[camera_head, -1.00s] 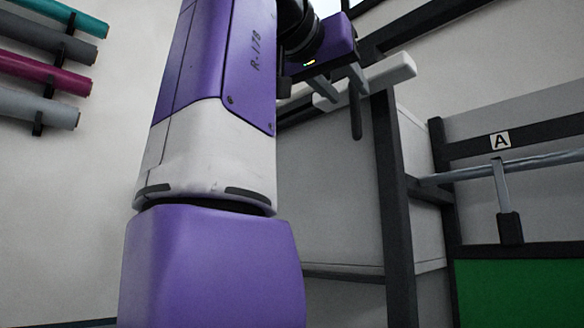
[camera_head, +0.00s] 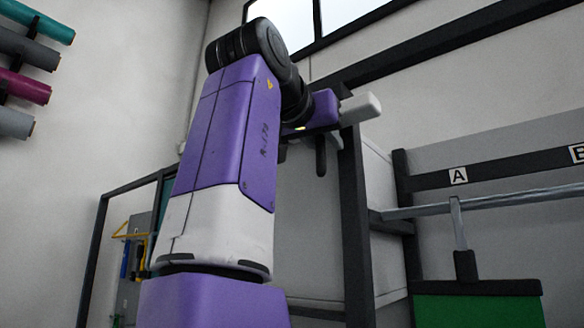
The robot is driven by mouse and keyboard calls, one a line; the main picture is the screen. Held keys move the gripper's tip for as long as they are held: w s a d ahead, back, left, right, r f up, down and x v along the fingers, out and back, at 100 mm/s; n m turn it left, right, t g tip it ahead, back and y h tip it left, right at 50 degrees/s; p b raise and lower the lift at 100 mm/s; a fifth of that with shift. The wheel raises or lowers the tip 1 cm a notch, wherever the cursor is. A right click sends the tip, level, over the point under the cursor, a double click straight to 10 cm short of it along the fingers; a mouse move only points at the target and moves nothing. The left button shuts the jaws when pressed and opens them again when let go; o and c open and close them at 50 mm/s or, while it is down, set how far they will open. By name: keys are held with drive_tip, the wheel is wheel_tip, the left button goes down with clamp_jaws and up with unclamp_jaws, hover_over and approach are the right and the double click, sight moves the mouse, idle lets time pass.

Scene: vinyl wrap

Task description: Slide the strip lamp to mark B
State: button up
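My gripper (camera_head: 317,138) is at the end of my raised arm, left of the rail and apart from it. It is small and partly hidden, and I cannot tell whether its fingers are apart. On the grey rail (camera_head: 530,198), a light post with a dark block (camera_head: 465,266) hangs just below mark A (camera_head: 458,176). A dark horizontal bar (camera_head: 500,288) shows under the block; I cannot tell for sure whether it is the strip lamp. Mark B (camera_head: 578,153) is farther right on the dark beam, cut by the picture edge.
A dark upright post (camera_head: 355,220) stands between my gripper and the rail. A pale bar end (camera_head: 360,107) shows beside my wrist. A green panel (camera_head: 478,311) is at the lower right. Coloured rolls (camera_head: 22,87) hang on the left wall.

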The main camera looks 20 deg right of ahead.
clamp_jaws()
idle(1.2)
